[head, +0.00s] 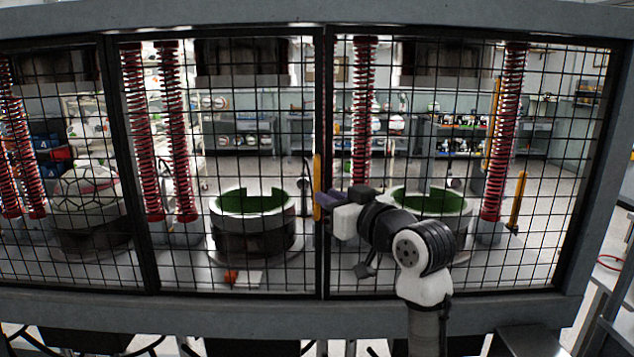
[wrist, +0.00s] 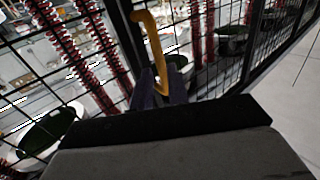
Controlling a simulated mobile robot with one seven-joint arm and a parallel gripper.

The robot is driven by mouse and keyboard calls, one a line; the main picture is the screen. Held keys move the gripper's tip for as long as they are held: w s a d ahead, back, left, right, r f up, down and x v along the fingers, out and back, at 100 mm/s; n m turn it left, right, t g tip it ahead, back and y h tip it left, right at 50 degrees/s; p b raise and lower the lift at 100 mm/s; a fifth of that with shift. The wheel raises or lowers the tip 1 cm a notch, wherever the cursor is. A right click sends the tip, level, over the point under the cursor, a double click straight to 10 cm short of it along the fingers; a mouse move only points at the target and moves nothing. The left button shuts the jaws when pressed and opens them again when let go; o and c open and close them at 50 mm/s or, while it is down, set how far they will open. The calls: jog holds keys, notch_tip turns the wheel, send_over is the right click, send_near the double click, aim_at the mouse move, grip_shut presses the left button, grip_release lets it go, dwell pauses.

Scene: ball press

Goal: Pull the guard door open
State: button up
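The guard door is a black wire-mesh panel (head: 222,170) in a dark frame. It looks in line with its neighbours in the head view. Its upright yellow handle (head: 317,187) is at the frame post near the middle; the handle also shows in the wrist view (wrist: 152,42). My gripper (head: 326,200) is at the lower part of the handle, from the right. In the wrist view its dark fingers (wrist: 162,88) stand on both sides of the handle's lower end with little gap, and look shut on it. The exact contact is hidden.
Behind the mesh are red springs (head: 138,130) and round dark presses with green insides (head: 252,240). A patterned ball (head: 86,195) sits on the left press. Another mesh panel (head: 560,200) is right of the post. A grey beam (head: 150,310) runs below.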

aim_at(317, 212)
jog(key=p+x, duration=0.1)
jog(key=x, duration=0.4)
grip_shut()
